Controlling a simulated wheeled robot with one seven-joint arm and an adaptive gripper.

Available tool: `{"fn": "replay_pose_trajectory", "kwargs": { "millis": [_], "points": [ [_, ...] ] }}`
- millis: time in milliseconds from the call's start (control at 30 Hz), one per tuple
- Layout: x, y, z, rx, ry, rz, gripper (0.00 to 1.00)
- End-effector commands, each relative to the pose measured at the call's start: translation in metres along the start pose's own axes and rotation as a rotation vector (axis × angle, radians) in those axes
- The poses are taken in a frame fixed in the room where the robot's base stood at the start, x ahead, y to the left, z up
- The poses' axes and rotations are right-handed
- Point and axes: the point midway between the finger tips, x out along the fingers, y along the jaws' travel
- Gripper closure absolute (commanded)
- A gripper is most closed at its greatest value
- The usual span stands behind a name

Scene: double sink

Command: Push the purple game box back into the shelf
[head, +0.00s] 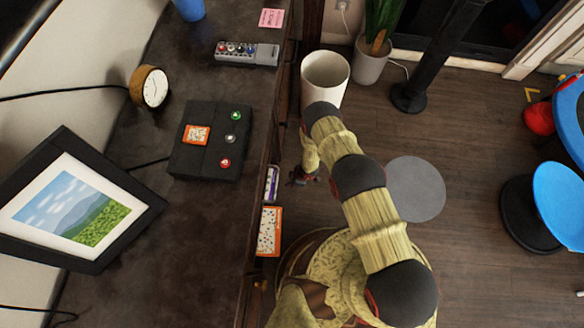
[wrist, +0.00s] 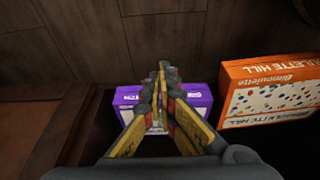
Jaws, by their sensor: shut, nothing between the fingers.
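The purple game box (head: 271,183) shows at the edge of the dark cabinet in the head view, its outer end visible beyond the cabinet top. In the wrist view the purple box (wrist: 199,100) lies behind my gripper (wrist: 162,66), whose fingers cover its middle. My gripper is shut with nothing between its fingers. In the head view my gripper (head: 298,179) is just right of the purple box, beside the cabinet front. I cannot tell whether the fingers touch the box. The shelf interior is mostly hidden and dark.
An orange game box (head: 268,231) sits beside the purple one and sticks out from the cabinet; it also shows in the wrist view (wrist: 272,90). A white bin (head: 325,75) stands beyond my gripper. The cabinet top holds a picture frame, clock, button box and remote.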

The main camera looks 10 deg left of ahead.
Motion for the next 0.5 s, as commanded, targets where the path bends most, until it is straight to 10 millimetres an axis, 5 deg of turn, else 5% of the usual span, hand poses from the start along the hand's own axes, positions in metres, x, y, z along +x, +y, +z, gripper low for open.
{"fn": "replay_pose_trajectory", "kwargs": {
  "millis": [200, 500],
  "points": [
    [0.047, -0.001, 0.002, -0.001, 0.0, 0.0, 1.0],
    [0.053, 0.0, -0.034, 0.0, 0.0, 0.0, 1.0]
  ]
}}
